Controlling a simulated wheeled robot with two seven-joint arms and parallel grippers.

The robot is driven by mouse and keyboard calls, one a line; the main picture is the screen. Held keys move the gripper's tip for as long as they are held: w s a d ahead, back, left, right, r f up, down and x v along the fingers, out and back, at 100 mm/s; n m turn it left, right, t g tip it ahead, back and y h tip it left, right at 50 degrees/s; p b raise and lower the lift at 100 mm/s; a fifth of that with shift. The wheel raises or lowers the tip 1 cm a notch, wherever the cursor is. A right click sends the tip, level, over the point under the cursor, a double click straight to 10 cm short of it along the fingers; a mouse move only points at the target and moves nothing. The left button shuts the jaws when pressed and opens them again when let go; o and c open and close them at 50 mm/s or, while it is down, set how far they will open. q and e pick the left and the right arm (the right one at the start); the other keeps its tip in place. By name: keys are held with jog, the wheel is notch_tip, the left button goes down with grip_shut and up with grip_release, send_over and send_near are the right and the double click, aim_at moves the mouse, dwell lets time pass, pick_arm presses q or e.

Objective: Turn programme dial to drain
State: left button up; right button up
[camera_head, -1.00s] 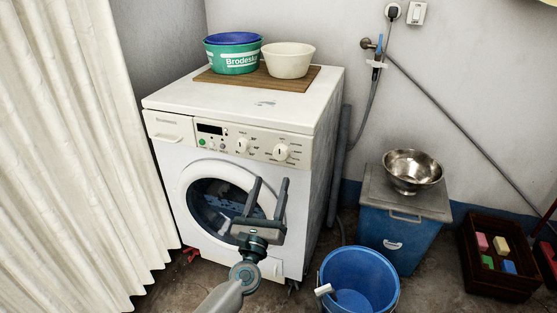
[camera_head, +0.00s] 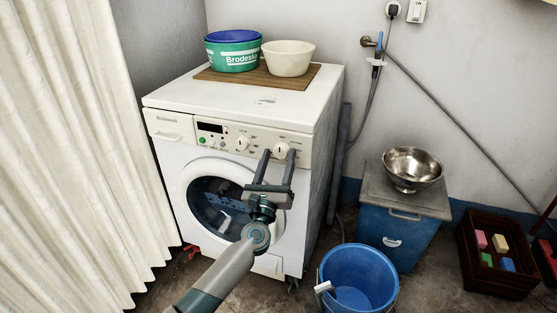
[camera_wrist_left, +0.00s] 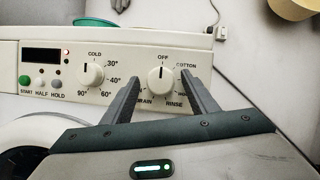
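The washing machine (camera_head: 165,127) stands against the wall, with its control panel facing me. The programme dial (camera_head: 281,149) is the right-hand knob on that panel. In the wrist view gaps show between the dial and both fingers (camera_wrist_left: 162,92). My right gripper is not in view.
The temperature dial (camera_wrist_left: 91,75) sits left of the left finger, with buttons and a display beyond. Bowls stand on a wooden board (camera_head: 205,77) on the machine. A blue bucket (camera_head: 357,280) and blue bin (camera_head: 392,240) stand to the right. A curtain (camera_head: 70,150) hangs at left.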

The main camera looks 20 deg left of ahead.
pick_arm(q)
jog(key=c, duration=1)
jog(key=shift+o, duration=0.4)
